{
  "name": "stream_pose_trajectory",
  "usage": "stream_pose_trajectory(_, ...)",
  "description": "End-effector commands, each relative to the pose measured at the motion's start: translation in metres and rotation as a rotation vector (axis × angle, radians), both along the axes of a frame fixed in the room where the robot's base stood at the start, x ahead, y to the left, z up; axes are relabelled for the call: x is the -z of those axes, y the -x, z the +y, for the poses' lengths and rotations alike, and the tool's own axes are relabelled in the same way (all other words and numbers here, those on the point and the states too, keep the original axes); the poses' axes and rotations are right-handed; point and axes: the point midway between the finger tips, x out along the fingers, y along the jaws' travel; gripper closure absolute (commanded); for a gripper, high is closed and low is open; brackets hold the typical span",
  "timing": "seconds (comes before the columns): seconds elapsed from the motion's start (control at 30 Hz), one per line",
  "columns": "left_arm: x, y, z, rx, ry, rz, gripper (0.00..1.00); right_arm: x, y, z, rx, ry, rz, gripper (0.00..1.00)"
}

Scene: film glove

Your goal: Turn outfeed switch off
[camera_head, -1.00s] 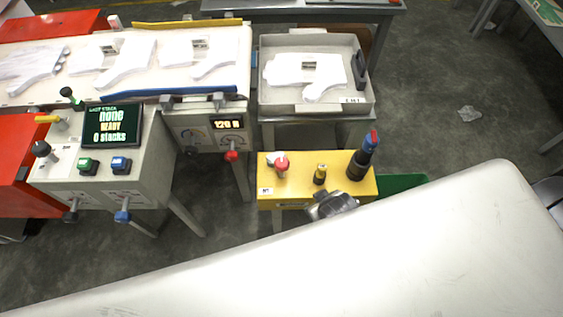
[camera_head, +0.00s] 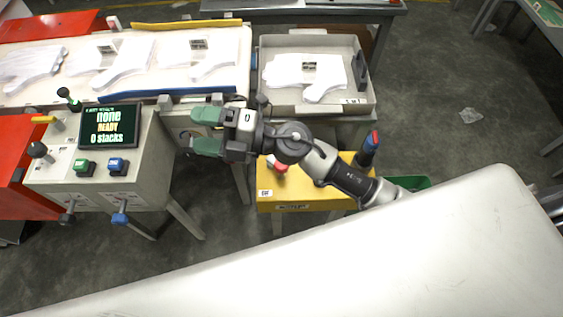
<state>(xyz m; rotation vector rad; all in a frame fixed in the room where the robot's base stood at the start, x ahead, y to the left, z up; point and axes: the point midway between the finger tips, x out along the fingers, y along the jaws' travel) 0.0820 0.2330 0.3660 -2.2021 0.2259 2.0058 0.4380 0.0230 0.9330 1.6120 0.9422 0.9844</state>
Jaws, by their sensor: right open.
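My right gripper (camera_head: 203,130) is open and empty, its two green-padded fingers pointing left. No control is legibly marked as the outfeed switch. The grey console (camera_head: 145,165) at left carries a screen (camera_head: 110,126) reading "none READY 0 stacks", a green button (camera_head: 84,167), a blue button (camera_head: 116,166) and a blue-knobbed lever (camera_head: 120,218). My left gripper is not in view.
White gloves (camera_head: 125,62) lie on the conveyor, and more lie in a grey tray (camera_head: 365,100) at right.

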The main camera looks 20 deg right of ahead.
Motion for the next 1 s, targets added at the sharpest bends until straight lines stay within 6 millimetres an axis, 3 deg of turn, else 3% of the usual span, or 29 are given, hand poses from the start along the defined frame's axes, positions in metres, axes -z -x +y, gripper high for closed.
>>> stream_pose_trajectory(0.07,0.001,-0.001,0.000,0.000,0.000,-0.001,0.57,0.022,0.014,0.013,-0.183,0.221,-0.094,0.30)
stream_pose_trajectory(0.17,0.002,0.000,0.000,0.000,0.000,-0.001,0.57,0.064,0.025,0.008,-0.382,0.546,-0.159,0.30)
stream_pose_trajectory(0.3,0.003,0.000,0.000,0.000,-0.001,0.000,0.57,0.117,0.016,-0.038,-0.549,1.032,-0.162,0.30)
stream_pose_trajectory(0.4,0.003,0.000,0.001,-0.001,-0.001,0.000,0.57,0.136,0.001,-0.083,-0.588,1.334,-0.117,0.30)
stream_pose_trajectory(0.5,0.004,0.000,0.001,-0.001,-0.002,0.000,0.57,0.142,-0.012,-0.120,-0.584,1.558,-0.064,0.30)
stream_pose_trajectory(0.6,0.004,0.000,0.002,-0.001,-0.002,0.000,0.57,0.142,-0.021,-0.144,-0.569,1.695,-0.019,0.30)
stream_pose_trajectory(0.7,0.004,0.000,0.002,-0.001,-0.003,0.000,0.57,0.144,-0.024,-0.155,-0.560,1.756,0.003,0.30)
stream_pose_trajectory(0.87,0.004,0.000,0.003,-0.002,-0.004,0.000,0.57,0.162,-0.024,-0.157,-0.560,1.766,0.012,0.30)
stream_pose_trajectory(1.0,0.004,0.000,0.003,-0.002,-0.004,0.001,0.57,0.189,-0.023,-0.156,-0.563,1.764,0.011,0.30)
